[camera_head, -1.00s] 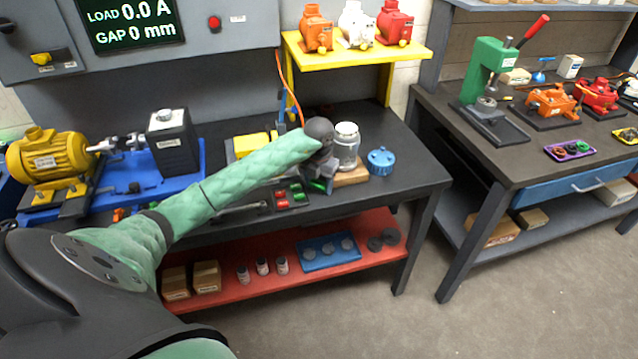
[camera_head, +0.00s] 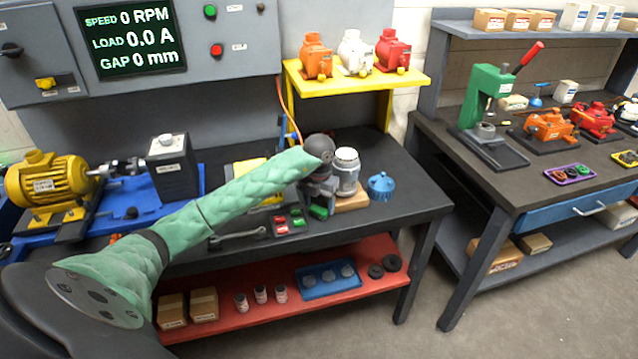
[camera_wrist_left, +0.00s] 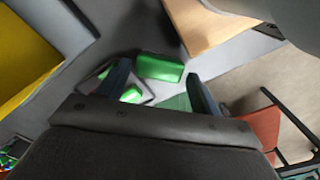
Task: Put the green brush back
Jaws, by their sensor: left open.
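A green block-shaped piece, which looks like the green brush (camera_head: 318,212), lies on the dark bench just right of a small tray (camera_head: 284,213) of red and green pieces. In the left wrist view the green brush (camera_wrist_left: 160,67) shows just beyond and between the fingertips, with no finger closed on it. My left gripper (camera_head: 319,196) is above it, pointing down. The wrist view shows the left gripper (camera_wrist_left: 159,82) open, its two fingers apart. The tray's green pieces show at the left finger. My right gripper is not in view.
A glass jar (camera_head: 346,172) stands on a wooden block (camera_head: 352,200) close right of my gripper, with a blue cap-like part (camera_head: 381,187) beyond. A yellow shelf (camera_head: 345,82) with pumps is behind. A wrench (camera_head: 238,237) lies left of the tray.

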